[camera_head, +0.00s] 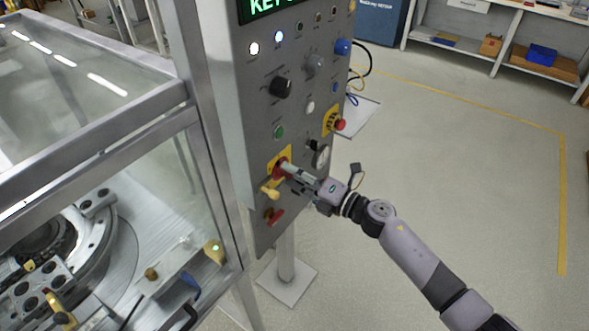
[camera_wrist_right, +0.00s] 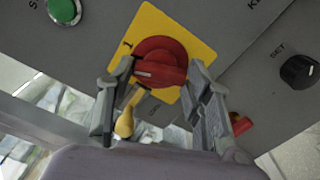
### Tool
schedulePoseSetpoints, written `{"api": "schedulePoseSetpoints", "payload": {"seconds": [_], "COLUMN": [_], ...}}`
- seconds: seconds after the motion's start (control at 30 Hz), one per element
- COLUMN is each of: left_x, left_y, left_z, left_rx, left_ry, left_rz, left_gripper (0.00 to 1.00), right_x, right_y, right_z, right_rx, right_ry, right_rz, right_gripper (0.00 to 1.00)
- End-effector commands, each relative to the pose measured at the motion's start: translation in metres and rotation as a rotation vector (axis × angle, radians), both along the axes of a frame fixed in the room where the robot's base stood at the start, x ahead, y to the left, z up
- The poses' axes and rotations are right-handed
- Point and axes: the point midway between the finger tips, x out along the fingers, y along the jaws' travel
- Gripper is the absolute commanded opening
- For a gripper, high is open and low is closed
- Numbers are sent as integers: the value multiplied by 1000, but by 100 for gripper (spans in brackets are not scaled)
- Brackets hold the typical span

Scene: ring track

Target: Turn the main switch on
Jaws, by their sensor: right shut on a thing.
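The main switch is a red rotary knob on a yellow plate, low on the grey control panel; it shows in the head view (camera_head: 280,168) and in the right wrist view (camera_wrist_right: 160,62). My right gripper (camera_head: 287,170) reaches it from the right. In the right wrist view its two fingers (camera_wrist_right: 160,88) stand on either side of the red knob, shut on it. A pale line on the knob points roughly sideways in that view. Part of the knob is hidden by the fingers in the head view. My left gripper is not in view.
The grey panel (camera_head: 255,135) carries a black knob (camera_head: 281,86), a green button (camera_head: 278,131) and a red emergency button (camera_head: 340,125). A yellow handle (camera_head: 269,192) and a red knob (camera_head: 274,215) sit just below. A glass-walled machine (camera_head: 120,180) stands at left. Floor at right is clear.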

Motion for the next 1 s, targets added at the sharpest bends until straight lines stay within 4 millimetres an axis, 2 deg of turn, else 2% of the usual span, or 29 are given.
{"api": "schedulePoseSetpoints", "payload": {"seconds": [0.1,0.5,1.0], "left_x": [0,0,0], "left_y": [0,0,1], "left_z": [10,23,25], "left_rx": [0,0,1], "left_ry": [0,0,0], "left_rz": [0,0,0], "left_gripper": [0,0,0], "right_x": [1,1,0], "right_y": [0,-1,0], "right_z": [2,0,-1], "right_rx": [56,189,223], "right_ry": [80,262,306], "right_rz": [-2,-1,-1], "right_gripper": [19,19,19]}}
